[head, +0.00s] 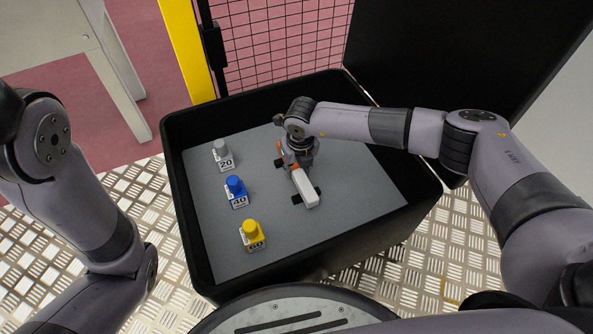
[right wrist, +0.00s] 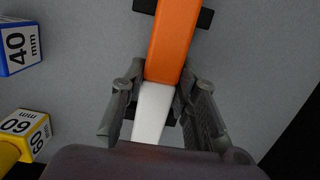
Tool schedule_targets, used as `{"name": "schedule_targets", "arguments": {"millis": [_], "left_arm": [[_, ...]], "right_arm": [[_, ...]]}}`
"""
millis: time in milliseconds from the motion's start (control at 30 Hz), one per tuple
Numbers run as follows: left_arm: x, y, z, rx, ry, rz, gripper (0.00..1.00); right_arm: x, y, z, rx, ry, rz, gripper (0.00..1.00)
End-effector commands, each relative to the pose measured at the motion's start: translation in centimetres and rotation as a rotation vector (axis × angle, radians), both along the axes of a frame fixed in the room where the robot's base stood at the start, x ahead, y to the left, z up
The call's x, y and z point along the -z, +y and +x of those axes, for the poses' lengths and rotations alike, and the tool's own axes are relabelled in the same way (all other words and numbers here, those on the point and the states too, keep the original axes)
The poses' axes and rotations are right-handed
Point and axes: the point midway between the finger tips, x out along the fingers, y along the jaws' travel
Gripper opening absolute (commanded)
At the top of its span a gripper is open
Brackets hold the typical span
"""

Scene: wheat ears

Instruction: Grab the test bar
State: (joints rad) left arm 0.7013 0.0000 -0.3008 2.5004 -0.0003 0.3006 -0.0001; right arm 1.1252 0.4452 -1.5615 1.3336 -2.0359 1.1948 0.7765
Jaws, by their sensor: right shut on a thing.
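The test bar (head: 306,190) is a slim bar, white at its near end and orange further along, in the black case on its grey floor. In the right wrist view its orange part (right wrist: 174,42) runs up to the top edge and its white part (right wrist: 152,112) lies between the fingers. My right gripper (right wrist: 156,84) is shut on the bar around where the two colours meet. In the head view my right gripper (head: 294,166) comes down from above and hides the bar's middle. My left arm shows at the left, but its gripper is out of view.
Grey (head: 222,155), blue (head: 237,192) and yellow (head: 253,236) labelled blocks stand in a row left of the bar. The case's raised black walls (head: 180,200) surround them. The open lid (head: 470,60) stands behind right. The grey floor between blocks and bar is clear.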

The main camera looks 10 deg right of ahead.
Motion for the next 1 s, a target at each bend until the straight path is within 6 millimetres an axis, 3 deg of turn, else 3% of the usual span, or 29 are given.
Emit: {"name": "schedule_targets", "arguments": {"millis": [300,667,867,1000], "left_arm": [[0.0,0.0,0.0,0.000,0.000,0.000,0.64],[-0.2,0.0,0.0,0.000,0.001,0.000,0.64],[-1.3,0.0,0.1,-0.001,0.003,0.001,0.64],[-2.7,0.1,0.4,-0.001,0.009,-0.001,0.64]], "right_arm": [[0.0,0.0,0.0,0.000,0.000,0.000,0.00],[-0.3,0.0,0.0,0.000,-0.001,0.000,0.00],[-2.0,0.0,0.1,0.000,-0.002,0.000,0.00],[-4.5,0.0,0.1,0.001,-0.003,0.002,0.00]]}}
